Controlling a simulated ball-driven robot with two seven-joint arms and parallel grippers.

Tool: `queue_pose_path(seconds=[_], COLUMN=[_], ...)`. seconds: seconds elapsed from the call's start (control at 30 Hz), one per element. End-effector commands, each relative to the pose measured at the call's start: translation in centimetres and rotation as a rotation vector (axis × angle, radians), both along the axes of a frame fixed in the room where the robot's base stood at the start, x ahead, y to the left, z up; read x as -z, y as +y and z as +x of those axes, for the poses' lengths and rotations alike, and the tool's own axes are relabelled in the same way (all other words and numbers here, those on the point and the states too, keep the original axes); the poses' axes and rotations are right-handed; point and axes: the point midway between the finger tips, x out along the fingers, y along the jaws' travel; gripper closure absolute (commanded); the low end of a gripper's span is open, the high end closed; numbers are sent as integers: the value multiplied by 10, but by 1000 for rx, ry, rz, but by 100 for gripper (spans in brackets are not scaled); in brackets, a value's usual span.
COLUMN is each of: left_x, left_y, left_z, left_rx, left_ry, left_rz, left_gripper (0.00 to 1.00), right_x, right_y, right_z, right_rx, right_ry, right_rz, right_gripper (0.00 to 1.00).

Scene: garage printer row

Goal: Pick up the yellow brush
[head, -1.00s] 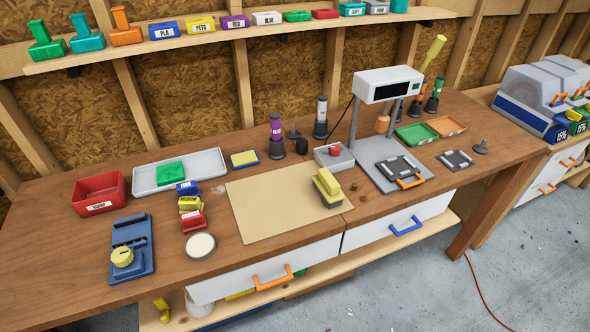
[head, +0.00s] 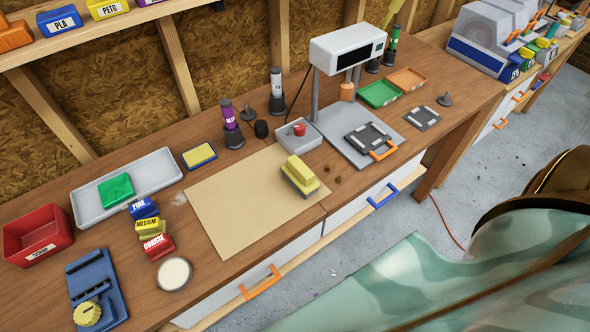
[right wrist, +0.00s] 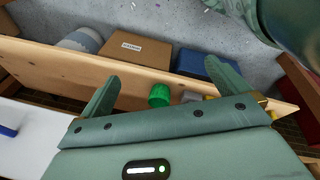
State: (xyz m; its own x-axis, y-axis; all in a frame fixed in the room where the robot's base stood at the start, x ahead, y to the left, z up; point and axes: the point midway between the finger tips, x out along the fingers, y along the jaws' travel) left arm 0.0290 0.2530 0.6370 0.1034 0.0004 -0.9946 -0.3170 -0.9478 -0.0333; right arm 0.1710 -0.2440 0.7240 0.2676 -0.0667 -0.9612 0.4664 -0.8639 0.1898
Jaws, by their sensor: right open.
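The yellow brush (head: 300,173), a yellow block-shaped handle on a grey base, sits on the right part of the tan mat (head: 225,217) on the workbench. My right gripper shows in the right wrist view (right wrist: 162,69), with two green fingers spread wide and nothing between them. It faces the bench's lower shelf and the floor, and the brush is not in that view. In the head view my right arm fills the lower right, apart from the brush; its fingers are not visible there. My left gripper is not in view.
A grey tray with a red button (head: 298,134) stands just behind the brush. In the right wrist view, a cardboard box (right wrist: 133,50) lies beyond the wooden shelf edge (right wrist: 60,57).

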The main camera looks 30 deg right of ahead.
Motion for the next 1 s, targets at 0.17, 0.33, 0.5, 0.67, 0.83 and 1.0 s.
queue_pose_path(seconds=[0.17, 0.33, 0.5, 0.67, 0.83, 1.0], left_x=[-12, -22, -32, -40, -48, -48], left_y=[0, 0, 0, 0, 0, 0], left_z=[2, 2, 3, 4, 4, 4], left_rx=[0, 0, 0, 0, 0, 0], left_ry=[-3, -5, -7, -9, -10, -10], left_rz=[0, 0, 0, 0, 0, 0], left_gripper=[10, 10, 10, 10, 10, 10], right_x=[-65, -140, -219, -290, -356, -362], right_y=[-4, -12, -22, -26, 7, 52], right_z=[41, 73, 93, 108, 144, 176], right_rx=[-42, -74, -92, -117, -279, -501], right_ry=[-69, -140, -205, -265, -334, -329], right_rz=[-59, -134, -210, -262, -231, -160], right_gripper=[0, 0, 0, 0, 0, 0])
